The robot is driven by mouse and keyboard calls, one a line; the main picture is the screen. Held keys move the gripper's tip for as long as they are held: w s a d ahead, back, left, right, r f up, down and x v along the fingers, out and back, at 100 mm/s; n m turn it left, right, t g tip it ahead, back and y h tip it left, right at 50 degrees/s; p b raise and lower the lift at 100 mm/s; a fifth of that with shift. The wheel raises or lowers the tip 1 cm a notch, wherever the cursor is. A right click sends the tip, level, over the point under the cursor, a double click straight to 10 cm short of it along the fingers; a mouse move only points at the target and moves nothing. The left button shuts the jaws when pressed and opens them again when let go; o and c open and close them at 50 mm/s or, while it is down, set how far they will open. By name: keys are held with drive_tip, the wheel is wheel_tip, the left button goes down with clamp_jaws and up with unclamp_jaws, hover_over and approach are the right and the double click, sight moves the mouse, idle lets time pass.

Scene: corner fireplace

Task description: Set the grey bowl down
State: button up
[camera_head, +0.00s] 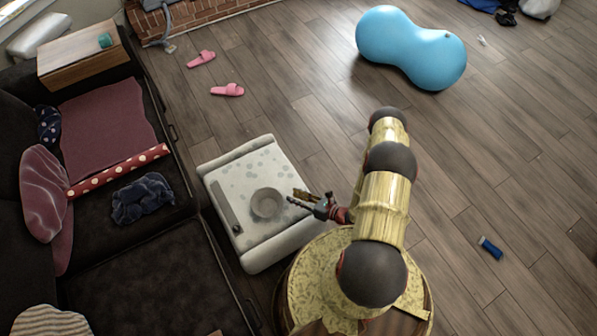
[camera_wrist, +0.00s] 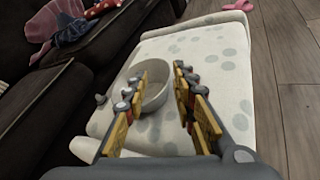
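The grey bowl (camera_head: 267,203) sits upright on a white, spotted footstool (camera_head: 240,172) in the head view. In the wrist view the bowl (camera_wrist: 157,91) rests on the footstool (camera_wrist: 215,48), partly hidden behind the left finger. My gripper (camera_head: 294,199) is just right of the bowl in the head view. Its fingers (camera_wrist: 161,72) are spread in the wrist view, with part of the bowl showing between them. I cannot tell whether a finger touches the bowl.
A grey strip (camera_head: 222,206) and a small dark knob (camera_head: 237,229) lie left of the bowl. A dark sofa (camera_head: 165,275) borders the footstool on the left. Pink slippers (camera_head: 227,90) and a blue peanut ball (camera_head: 410,48) lie on the floor. Floor to the right is mostly clear.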

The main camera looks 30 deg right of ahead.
drive_tip(key=w+a+r+n+g+y, duration=0.25)
drive_tip(key=w+r+n, duration=0.2)
drive_tip(key=r, duration=0.55)
drive_tip(key=w+a+r+n+g+y, duration=0.1)
drive_tip(key=w+r+n+g+y, duration=0.3)
drive_tip(key=r, duration=0.6)
drive_tip(key=s+a+r+n+g, duration=0.25)
drive_tip(key=r+n, duration=0.25)
drive_tip(key=r, duration=0.3)
drive_tip(key=s+a+r+n+g, duration=0.1)
drive_tip(key=a+r+n+g, duration=0.15)
drive_tip(key=r+n, duration=0.4)
drive_tip(key=s+r+n+t+h, duration=0.1)
drive_tip(key=s+r+n+h, duration=0.3)
drive_tip(key=r, duration=0.6)
drive_tip(key=s+d+r+n+t+h, duration=0.1)
drive_tip(key=s+r+n+t+h, duration=0.1)
drive_tip(key=s+r+n+h, duration=0.3)
drive_tip(key=s+r+n+t+h, duration=0.1)
drive_tip(key=s+r+n+h, duration=0.3)
drive_tip(key=s+r, duration=0.6)
wheel_tip(320, 180, up, 5)
drive_tip(key=shift+s+d+f+n, duration=0.2)
drive_tip(key=shift+s+d+n, duration=0.1)
drive_tip(key=shift+n, duration=0.6)
drive_tip(key=shift+r+h, duration=0.1)
drive_tip(key=shift+h, duration=0.15)
